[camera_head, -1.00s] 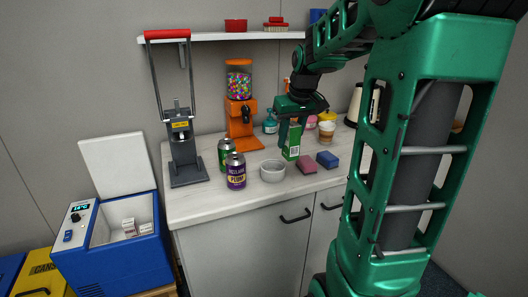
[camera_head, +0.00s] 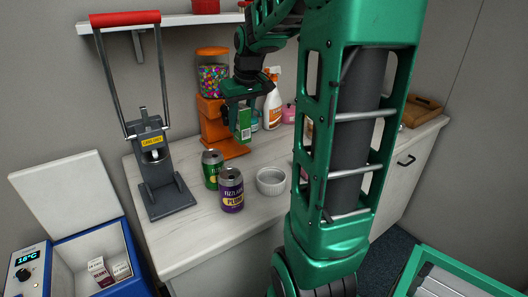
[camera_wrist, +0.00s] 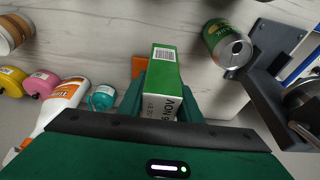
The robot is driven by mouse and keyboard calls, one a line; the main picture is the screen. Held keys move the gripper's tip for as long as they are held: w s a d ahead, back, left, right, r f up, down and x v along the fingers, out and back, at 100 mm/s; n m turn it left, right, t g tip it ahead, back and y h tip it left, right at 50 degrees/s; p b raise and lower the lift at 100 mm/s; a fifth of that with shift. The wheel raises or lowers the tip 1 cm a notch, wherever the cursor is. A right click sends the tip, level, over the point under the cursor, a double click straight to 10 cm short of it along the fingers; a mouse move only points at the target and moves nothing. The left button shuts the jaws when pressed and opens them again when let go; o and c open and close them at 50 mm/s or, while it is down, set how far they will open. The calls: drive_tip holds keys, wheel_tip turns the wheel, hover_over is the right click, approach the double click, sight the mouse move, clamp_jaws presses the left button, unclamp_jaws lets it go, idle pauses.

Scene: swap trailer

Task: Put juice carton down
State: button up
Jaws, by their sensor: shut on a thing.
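The juice carton (camera_head: 244,124) is green and white, with a barcode and printed text on its sides. My gripper (camera_head: 243,105) is shut on it, and its fingers grip both sides of the carton (camera_wrist: 162,80) in the wrist view. The carton hangs above the white marble counter (camera_head: 190,238), close to the orange gumball machine (camera_head: 213,105) and behind the white bowl in the head view. I cannot tell exactly how high its base is.
A green can (camera_head: 212,169), a purple can (camera_head: 231,190) and a white bowl (camera_head: 271,181) stand in front. A can crusher (camera_head: 155,165) is at the left; a spray bottle (camera_head: 272,105) is behind. My arm hides part of the counter's right side.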

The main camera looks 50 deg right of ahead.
drive_tip(key=shift+s+d+f, duration=0.6)
drive_tip(key=shift+d+f, duration=1.1)
drive_tip(key=shift+f, duration=0.05)
drive_tip(key=shift+s+d+f, duration=0.55)
drive_tip(key=shift+d+f, duration=1.2)
drive_tip(key=shift+s+d+f, duration=0.6)
drive_tip(key=shift+d+f, duration=1.1)
drive_tip(key=shift+f, duration=0.05)
drive_tip(key=shift+f, duration=0.1)
drive_tip(key=o, duration=1.2)
drive_tip(key=d+v, duration=0.1)
drive_tip(key=v, duration=1.1)
drive_tip(key=s+a+f+m+g, duration=0.1)
drive_tip(key=s+a+f, duration=0.3)
drive_tip(key=s+a, duration=0.5)
drive_tip(key=s+a+f+m+g+y, duration=0.1)
drive_tip(key=s+a+f, duration=0.3)
drive_tip(key=s+a, duration=0.5)
drive_tip(key=a+m+g, duration=0.1)
drive_tip(key=a, duration=0.2)
drive_tip(key=shift+s+a+f+m+g, duration=0.15)
drive_tip(key=shift+s+a+m+g, duration=0.15)
drive_tip(key=shift+m, duration=0.1)
